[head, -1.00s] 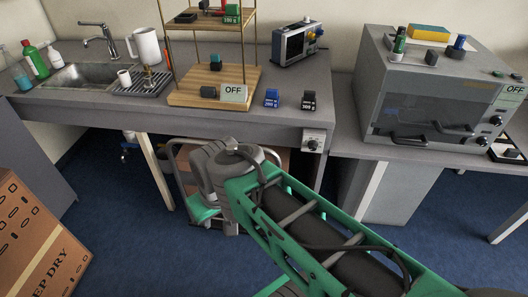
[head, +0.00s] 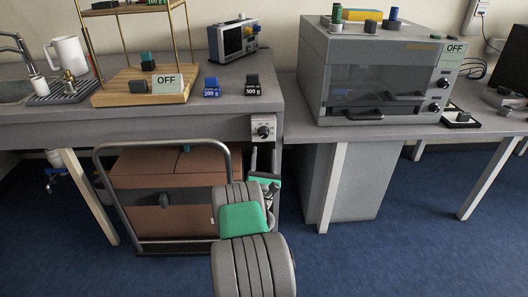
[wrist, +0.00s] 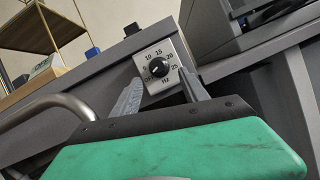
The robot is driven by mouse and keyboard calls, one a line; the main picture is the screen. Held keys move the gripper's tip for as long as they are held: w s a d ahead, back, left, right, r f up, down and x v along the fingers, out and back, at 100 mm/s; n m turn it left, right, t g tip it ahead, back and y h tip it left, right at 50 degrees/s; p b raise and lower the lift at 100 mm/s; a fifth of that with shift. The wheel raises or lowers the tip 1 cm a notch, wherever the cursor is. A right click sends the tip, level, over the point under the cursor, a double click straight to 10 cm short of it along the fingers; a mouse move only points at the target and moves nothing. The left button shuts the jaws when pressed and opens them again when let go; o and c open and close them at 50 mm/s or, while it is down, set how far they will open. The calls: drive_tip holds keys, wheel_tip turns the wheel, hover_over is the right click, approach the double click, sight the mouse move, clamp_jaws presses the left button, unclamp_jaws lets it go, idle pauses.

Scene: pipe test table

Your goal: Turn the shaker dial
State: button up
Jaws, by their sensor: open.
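My gripper (wrist: 160,77) is open, with one finger to the left and one to the right of the dial in the wrist view. No finger visibly closes on the knob. In the head view my gripper (head: 264,154) is just below and in front of the dial plate.
A wooden stand with an OFF sign (head: 167,83) and two weights, blue (head: 211,88) and black (head: 252,86), are on the table above. A cart with a curved rail (head: 98,172) stands below left. A grey oven-like box (head: 345,55) is at right.

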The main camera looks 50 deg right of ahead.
sight(264, 136)
drive_tip(key=shift+n, duration=0.3)
drive_tip(key=p+x, duration=0.4)
drive_tip(key=x, duration=0.2)
drive_tip(key=shift+r, duration=0.25)
drive_tip(key=shift+w+d+r+p, duration=0.1)
drive_tip(key=shift+w+d+p, duration=0.4)
drive_tip(key=shift+c, duration=0.2)
clamp_jaws()
